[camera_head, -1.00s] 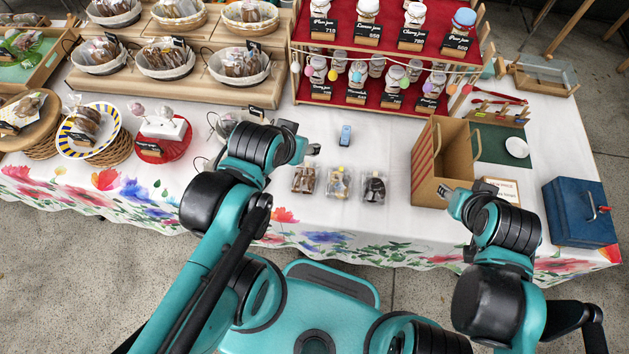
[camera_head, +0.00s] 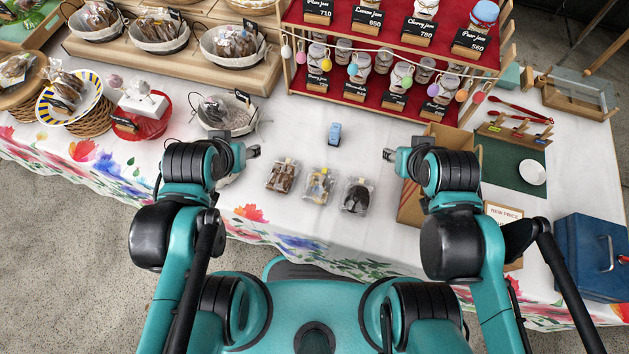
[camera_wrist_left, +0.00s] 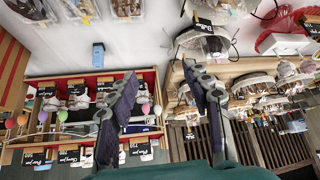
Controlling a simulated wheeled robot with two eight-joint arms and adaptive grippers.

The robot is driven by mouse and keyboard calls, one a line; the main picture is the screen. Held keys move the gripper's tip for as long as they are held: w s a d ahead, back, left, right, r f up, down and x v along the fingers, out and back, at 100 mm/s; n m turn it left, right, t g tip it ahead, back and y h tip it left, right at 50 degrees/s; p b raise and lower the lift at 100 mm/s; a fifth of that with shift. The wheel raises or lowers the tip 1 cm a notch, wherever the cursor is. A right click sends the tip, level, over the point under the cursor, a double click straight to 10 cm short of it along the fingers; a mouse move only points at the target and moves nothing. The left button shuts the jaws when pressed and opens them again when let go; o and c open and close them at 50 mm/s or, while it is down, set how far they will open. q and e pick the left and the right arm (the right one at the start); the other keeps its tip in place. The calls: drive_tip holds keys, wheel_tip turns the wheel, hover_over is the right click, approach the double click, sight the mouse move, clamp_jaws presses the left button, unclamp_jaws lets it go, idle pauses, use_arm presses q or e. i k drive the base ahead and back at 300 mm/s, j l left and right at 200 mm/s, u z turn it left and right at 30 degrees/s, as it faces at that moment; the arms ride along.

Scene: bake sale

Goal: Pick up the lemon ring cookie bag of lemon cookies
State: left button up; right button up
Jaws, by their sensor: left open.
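Three clear bags lie in a row on the white tablecloth. The middle one, with pale yellow contents, looks like the lemon ring cookie bag (camera_head: 319,186); it also shows at the top of the left wrist view (camera_wrist_left: 80,9). A brown cookie bag (camera_head: 282,176) lies to its left and a dark cookie bag (camera_head: 356,196) to its right. My left gripper (camera_head: 253,151) is open and empty, above the table to the upper left of the bags. My right gripper (camera_head: 389,155) is above the table to their upper right, apart from them; its jaws are too small to read.
A small blue device (camera_head: 334,134) lies behind the bags. A cardboard box (camera_head: 410,205) stands to their right, partly behind my right arm. A wire basket (camera_head: 228,122) is near my left gripper. The jar shelf (camera_head: 385,92) rises behind. The cloth around the bags is clear.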

sight(320, 182)
drive_tip(key=k+z, duration=0.2)
drive_tip(key=k, duration=0.2)
drive_tip(key=k+l+z, duration=0.2)
drive_tip(key=k, duration=0.25)
drive_tip(key=k+l+z, duration=0.2)
drive_tip(key=k, duration=0.2)
drive_tip(key=i+j+z, duration=0.2)
drive_tip(key=j+z, duration=0.15)
drive_tip(key=j, duration=0.2)
drive_tip(key=i+j+z, duration=0.1)
drive_tip(key=j+z, duration=0.25)
drive_tip(key=j, duration=0.2)
drive_tip(key=j+z, duration=0.35)
drive_tip(key=j, duration=1.35)
